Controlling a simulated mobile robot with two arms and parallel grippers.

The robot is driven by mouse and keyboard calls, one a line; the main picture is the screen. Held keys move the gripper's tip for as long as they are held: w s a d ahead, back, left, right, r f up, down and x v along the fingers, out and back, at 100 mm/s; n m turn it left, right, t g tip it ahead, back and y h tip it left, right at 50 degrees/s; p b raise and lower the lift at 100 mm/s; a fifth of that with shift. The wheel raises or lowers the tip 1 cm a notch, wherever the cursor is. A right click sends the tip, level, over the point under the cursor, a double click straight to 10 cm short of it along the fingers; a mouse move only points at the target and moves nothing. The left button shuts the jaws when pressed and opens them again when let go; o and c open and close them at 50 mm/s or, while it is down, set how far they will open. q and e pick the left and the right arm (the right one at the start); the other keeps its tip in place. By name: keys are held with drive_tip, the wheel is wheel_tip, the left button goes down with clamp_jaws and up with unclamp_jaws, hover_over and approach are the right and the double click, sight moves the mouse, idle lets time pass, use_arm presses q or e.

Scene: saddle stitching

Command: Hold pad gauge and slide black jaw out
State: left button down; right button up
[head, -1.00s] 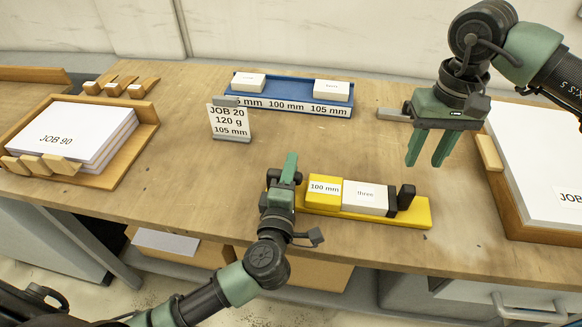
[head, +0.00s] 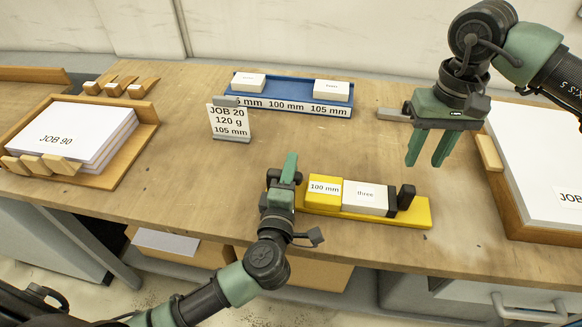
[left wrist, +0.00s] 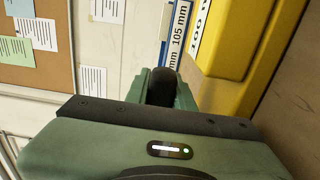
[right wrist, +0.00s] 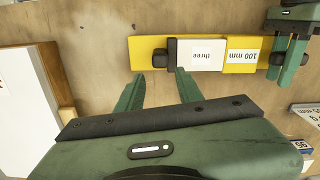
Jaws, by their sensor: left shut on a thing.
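The yellow pad gauge (head: 419,212) lies on the table at centre front. It carries a yellow block labelled 100 mm (head: 324,189), a white block labelled "three" (head: 364,196) and a black jaw (head: 403,197) at its right end. The jaw touches or nearly touches the white block. My left gripper (head: 288,172) is shut on the gauge's left end, at a dark knob that shows in the left wrist view (left wrist: 163,88). My right gripper (head: 430,150) is open and empty above the table, behind and right of the gauge. In the right wrist view its fingers (right wrist: 158,90) point toward the jaw (right wrist: 160,58).
A blue tray (head: 300,104) with two white blocks stands at the back. A JOB 20 card (head: 230,122) stands left of centre. A wooden tray of JOB 90 paper (head: 150,120) is at left, another paper tray (head: 490,152) at right. Table between is clear.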

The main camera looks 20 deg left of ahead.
clamp_jaws()
drive_tip(key=a+f+m+h, duration=0.15)
drive_tip(key=a+m, duration=0.65)
drive_tip(key=m, duration=1.2)
drive_tip(key=shift+h, duration=0.35)
drive_tip(key=f, duration=0.2)
drive_tip(key=d+f, duration=0.1)
drive_tip(key=f, duration=0.2)
drive_tip(key=d+f, duration=0.1)
drive_tip(key=f, duration=0.1)
drive_tip(key=shift+s+f, duration=0.3)
drive_tip(key=shift+f, duration=0.1)
